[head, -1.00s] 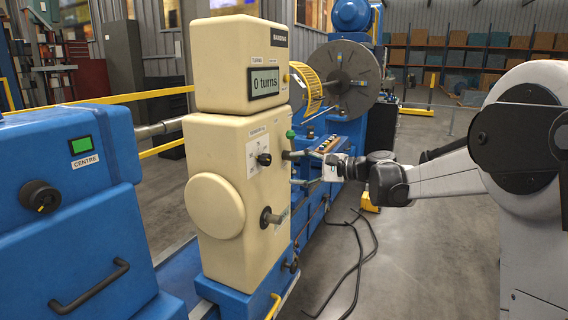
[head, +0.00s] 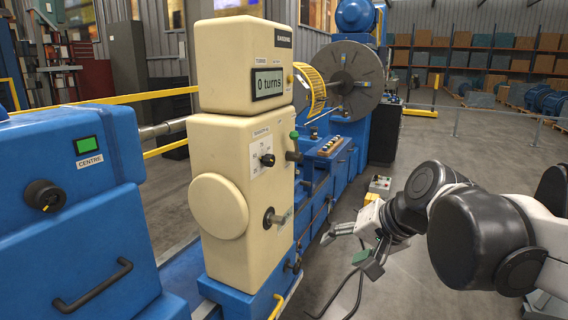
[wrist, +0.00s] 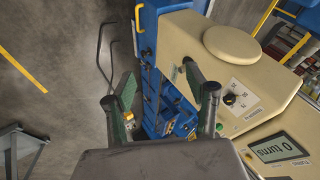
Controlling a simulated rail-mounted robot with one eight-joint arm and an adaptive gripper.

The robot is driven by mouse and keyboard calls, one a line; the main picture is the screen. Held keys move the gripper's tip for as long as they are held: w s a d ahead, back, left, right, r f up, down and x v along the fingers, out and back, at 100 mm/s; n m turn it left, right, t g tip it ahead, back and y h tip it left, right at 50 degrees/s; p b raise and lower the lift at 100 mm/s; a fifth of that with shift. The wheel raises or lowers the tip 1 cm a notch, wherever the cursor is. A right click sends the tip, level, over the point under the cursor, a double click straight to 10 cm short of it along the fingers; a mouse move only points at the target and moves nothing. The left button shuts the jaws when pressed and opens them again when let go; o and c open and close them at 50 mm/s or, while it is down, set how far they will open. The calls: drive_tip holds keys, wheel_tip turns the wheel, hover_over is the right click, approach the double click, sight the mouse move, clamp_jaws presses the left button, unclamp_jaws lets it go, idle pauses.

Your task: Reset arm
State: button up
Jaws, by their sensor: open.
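My gripper (head: 345,250) is open and empty in the head view, low to the right of the cream machine housing (head: 225,150). A clear gap lies between it and the housing. My arm is folded in at the right, with the fingers pointing left. In the wrist view the two green-padded fingers of my gripper (wrist: 150,88) are spread, with nothing between them. The housing shows beyond them at the right.
Open floor is at the right.

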drive_tip(key=s+d+f+n+h, duration=0.1)
drive_tip(key=s+d+f+h, duration=0.1)
drive_tip(key=s, duration=0.5)
drive_tip(key=s+d+f+n+h, duration=0.2)
drive_tip(key=s+d+f, duration=0.3)
drive_tip(key=s+d, duration=0.1)
drive_tip(key=shift+s+n+t+h, duration=0.3)
drive_tip(key=shift+s+t+h, duration=0.05)
drive_tip(key=shift+t+h, duration=0.05)
drive_tip(key=shift+o, duration=0.2)
